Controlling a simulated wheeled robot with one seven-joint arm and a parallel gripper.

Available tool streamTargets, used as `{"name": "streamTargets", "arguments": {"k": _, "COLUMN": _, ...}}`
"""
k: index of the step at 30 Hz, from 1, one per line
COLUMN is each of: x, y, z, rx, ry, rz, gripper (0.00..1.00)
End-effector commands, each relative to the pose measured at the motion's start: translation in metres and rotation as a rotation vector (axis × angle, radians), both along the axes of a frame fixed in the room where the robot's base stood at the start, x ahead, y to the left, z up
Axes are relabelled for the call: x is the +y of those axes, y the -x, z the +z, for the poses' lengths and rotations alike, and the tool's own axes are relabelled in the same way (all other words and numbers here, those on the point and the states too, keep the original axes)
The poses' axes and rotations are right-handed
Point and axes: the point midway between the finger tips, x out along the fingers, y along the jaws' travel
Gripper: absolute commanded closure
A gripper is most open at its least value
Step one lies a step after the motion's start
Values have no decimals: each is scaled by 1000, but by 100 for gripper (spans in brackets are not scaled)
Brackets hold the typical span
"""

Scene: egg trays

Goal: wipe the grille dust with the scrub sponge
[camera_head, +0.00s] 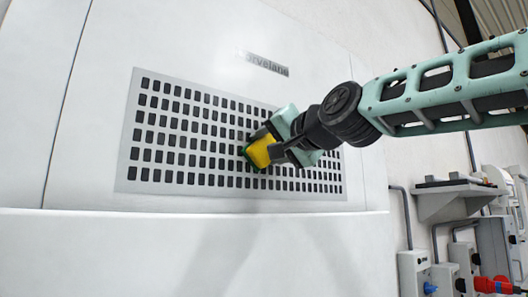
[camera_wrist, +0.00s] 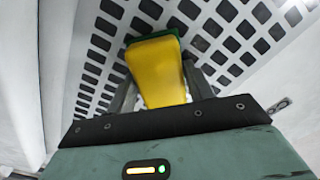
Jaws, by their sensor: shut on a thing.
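The grille (camera_head: 128,171) is a grey panel with rows of dark square holes on the front of a white machine. It also fills the upper part of the wrist view (camera_wrist: 75,60). My gripper (camera_head: 262,150) is at the grille, right of its middle. It is shut on the scrub sponge (camera_head: 259,153), which is yellow with a green scrub side. In the wrist view the sponge (camera_wrist: 158,75) sits between the two fingers, its green edge toward the grille. The green side appears at or very near the grille; contact is not certain. I cannot make out dust on the grille.
A nameplate (camera_head: 262,62) is fixed above the grille. A ledge (camera_head: 180,211) of the white machine runs below it. At the right, a wall shelf (camera_head: 452,198) and electrical boxes with plugs (camera_head: 495,285) stand clear of the grille.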

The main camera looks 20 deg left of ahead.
Motion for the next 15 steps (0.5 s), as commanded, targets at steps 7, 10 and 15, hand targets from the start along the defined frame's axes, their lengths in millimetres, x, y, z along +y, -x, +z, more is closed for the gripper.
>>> {"name": "streamTargets", "arguments": {"k": 7, "x": -15, "y": -16, "z": -3, "rx": 0, "ry": -1, "rz": -2, "gripper": 66}}
{"name": "streamTargets", "arguments": {"k": 10, "x": -18, "y": -19, "z": -2, "rx": 0, "ry": 0, "rz": -1, "gripper": 66}}
{"name": "streamTargets", "arguments": {"k": 15, "x": -19, "y": -21, "z": -1, "rx": 0, "ry": -1, "rz": -1, "gripper": 66}}
